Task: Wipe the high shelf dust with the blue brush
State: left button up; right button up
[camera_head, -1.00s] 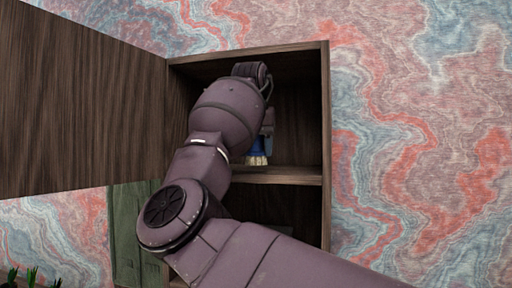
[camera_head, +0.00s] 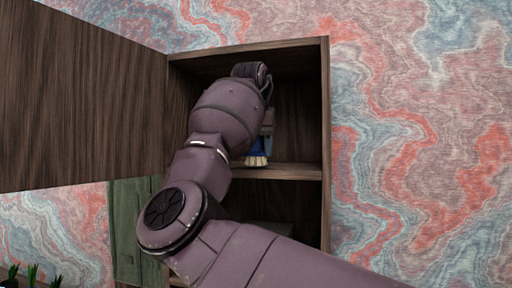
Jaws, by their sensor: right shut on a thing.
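The blue brush (camera_head: 258,152) is inside the upper compartment of the wooden cabinet, with its pale bristles pointing down at the high shelf (camera_head: 285,171). The bristles look to be at or just above the shelf board; I cannot tell if they touch. My right gripper (camera_head: 267,127) is shut on the brush and is mostly hidden behind my right arm, which reaches up across the cabinet. I cannot make out any dust on the shelf. My left gripper is not in view.
A wide dark wooden door (camera_head: 85,100) stands open on the left. The cabinet's right side wall (camera_head: 326,140) is close to my arm. A lower compartment (camera_head: 290,210) is partly hidden by my arm. A green panel (camera_head: 132,225) and plants (camera_head: 30,275) are at lower left.

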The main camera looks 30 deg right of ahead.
jog(key=shift+f, duration=0.4)
jog(key=shift+w+d+r+p, duration=0.15)
jog(key=shift+w+d+p, duration=0.3)
jog(key=shift+w+d, duration=0.1)
jog(key=shift+w+d+f, duration=0.1)
jog(key=shift+w+d, duration=0.65)
jog(key=shift+d, duration=0.2)
jog(key=shift+w+d+f, duration=0.1)
jog(key=shift+w+d, duration=0.65)
jog(key=shift+d, duration=0.2)
jog(key=shift+w+d, duration=1.1)
jog(key=shift+d, duration=0.1)
jog(key=shift+w+a, duration=0.9)
jog(key=shift+s+a+f+b, duration=0.2)
jog(key=shift+s+a+b, duration=0.2)
jog(key=shift+b, duration=0.4)
jog(key=shift+s+a+r+b, duration=0.1)
jog(key=shift+s+a+b, duration=0.95)
jog(key=shift+a, duration=0.25)
jog(key=shift+s+a+r, duration=0.2)
jog(key=shift+s+a, duration=0.4)
jog(key=shift+a, duration=0.15)
